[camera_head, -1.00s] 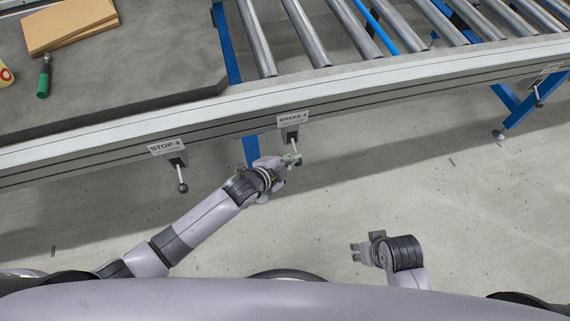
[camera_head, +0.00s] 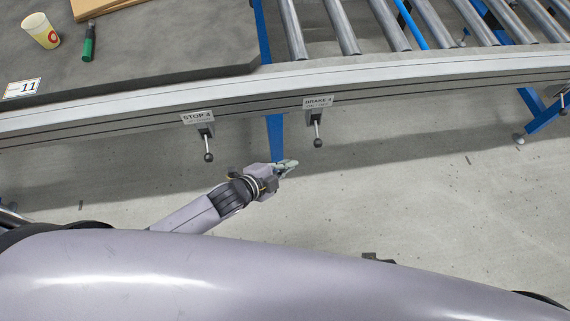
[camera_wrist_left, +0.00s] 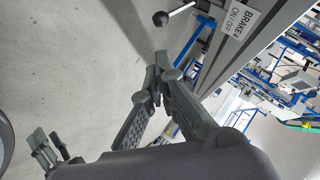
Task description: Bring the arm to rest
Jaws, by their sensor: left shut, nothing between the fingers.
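My left gripper (camera_head: 289,166) is shut and empty, out over the floor in front of the conveyor frame. In the head view it is below and left of the BRAKE 4 lever (camera_head: 318,141) and apart from it. The left wrist view shows the gripper's fingers (camera_wrist_left: 158,72) meeting at their tips, with the BRAKE 4 lever's black knob (camera_wrist_left: 161,18) beyond them. Of my right arm only a small dark piece (camera_head: 376,258) shows at the edge of my body in the head view; its fingers cannot be made out there.
The STOP 4 lever (camera_head: 208,156) hangs from the rail (camera_head: 150,107) left of BRAKE 4. A grey worktop (camera_head: 160,50) holds a cup (camera_head: 41,31) and a green-handled tool (camera_head: 89,42). Conveyor rollers (camera_head: 340,25) lie at the back. The floor (camera_head: 420,190) to the right is clear.

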